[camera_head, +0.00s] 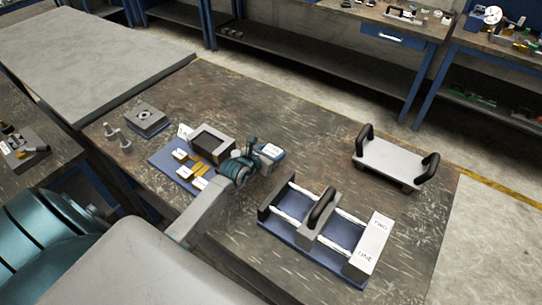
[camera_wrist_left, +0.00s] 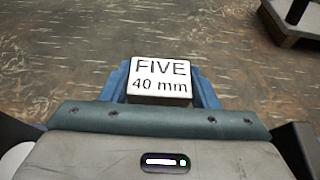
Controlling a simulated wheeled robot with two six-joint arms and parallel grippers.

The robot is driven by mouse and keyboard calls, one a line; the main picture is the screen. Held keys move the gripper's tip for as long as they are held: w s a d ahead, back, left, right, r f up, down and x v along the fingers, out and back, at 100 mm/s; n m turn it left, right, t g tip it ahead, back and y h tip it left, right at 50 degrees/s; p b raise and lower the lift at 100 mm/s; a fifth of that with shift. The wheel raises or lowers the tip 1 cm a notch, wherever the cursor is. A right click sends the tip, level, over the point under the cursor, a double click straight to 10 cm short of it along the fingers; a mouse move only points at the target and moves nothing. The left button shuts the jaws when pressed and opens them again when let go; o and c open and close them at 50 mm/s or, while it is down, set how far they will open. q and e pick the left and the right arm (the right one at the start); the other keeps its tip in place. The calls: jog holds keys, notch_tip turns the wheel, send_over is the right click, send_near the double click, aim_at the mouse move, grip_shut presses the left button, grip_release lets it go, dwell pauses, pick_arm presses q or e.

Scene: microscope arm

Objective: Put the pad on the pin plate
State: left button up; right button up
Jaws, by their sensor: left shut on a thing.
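My left gripper (camera_head: 264,153) is shut on a small white pad (camera_head: 271,150) and holds it over the table, right of the blue tray. In the left wrist view the pad (camera_wrist_left: 160,78) reads "FIVE 40 mm" and sits between the blue fingers (camera_wrist_left: 162,88). A square grey plate on a dark blue base (camera_head: 147,119), with a round feature at its middle, stands at the table's left; it may be the pin plate, but I cannot tell for sure. The pad's underside is hidden. My right gripper is not in view.
A blue tray (camera_head: 160,158) holds a dark open box (camera_head: 212,142) and several small blocks. Grey pegs (camera_head: 124,141) stand left of it. A railed blue fixture (camera_head: 302,245) marked "TWO" and "ONE" is in front, and a black-handled plate (camera_head: 395,160) at right. The table's back middle is clear.

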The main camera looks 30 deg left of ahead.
pick_arm(q)
jog(key=shift+f, duration=1.05)
jog(key=shift+f, duration=0.15)
jog(key=o, duration=1.5)
jog(key=shift+o, duration=0.7)
jog(key=shift+s, duration=0.1)
